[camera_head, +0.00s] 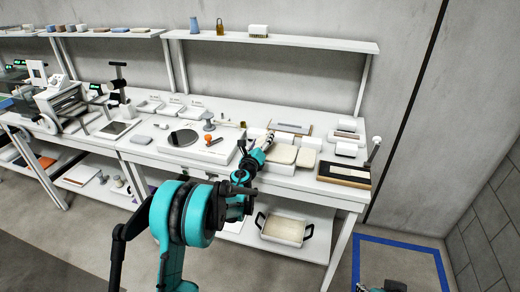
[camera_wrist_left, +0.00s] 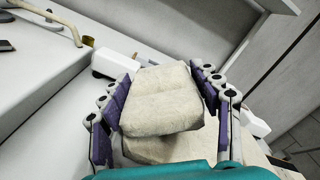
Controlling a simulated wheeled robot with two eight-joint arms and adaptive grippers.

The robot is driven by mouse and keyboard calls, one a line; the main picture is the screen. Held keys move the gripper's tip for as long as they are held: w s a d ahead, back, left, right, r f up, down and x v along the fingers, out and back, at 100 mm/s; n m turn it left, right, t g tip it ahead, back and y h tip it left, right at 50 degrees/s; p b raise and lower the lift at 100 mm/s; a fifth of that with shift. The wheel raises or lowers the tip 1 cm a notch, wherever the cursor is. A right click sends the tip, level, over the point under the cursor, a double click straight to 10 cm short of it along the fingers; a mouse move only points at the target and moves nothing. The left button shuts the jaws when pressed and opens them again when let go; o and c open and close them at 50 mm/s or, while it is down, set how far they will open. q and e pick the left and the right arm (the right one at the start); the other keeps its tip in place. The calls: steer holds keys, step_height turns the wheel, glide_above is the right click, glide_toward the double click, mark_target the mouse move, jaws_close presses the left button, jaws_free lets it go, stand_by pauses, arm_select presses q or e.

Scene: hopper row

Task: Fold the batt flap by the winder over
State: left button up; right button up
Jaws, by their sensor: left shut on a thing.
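A cream batt (camera_head: 283,155) lies on the white bench, right of the low white platform, with a second cream pad (camera_head: 306,158) beside it. My left gripper (camera_head: 266,142) is at the batt's left end. In the left wrist view, the batt flap (camera_wrist_left: 165,92) is a thick cream slab between the purple finger pads of my left gripper (camera_wrist_left: 165,95), shut on it. Another cream layer (camera_wrist_left: 165,149) shows under the flap's near edge; whether they touch throughout is hidden. I cannot tell which device is the winder. A teal and dark part of my right arm shows at the bottom edge.
The white platform (camera_head: 190,145) carries a dark disc and an orange knob. White blocks (camera_head: 284,138) stand behind the batt. A dark tray (camera_head: 343,172) and an upright post (camera_head: 374,150) are to the right. A handled tray (camera_head: 284,229) sits on the lower shelf.

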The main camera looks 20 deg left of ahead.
arm_select(q)
steer(key=shift+a+r+n, duration=0.1)
steer(key=shift+a+n, duration=0.2)
steer(key=shift+n, duration=0.45)
steer(key=shift+a+r+n, duration=0.1)
steer(key=shift+a+n, duration=0.15)
steer(key=shift+n, duration=0.5)
steer(key=o, duration=1.7)
steer(key=s, duration=1.2)
steer(key=shift+a, duration=0.25)
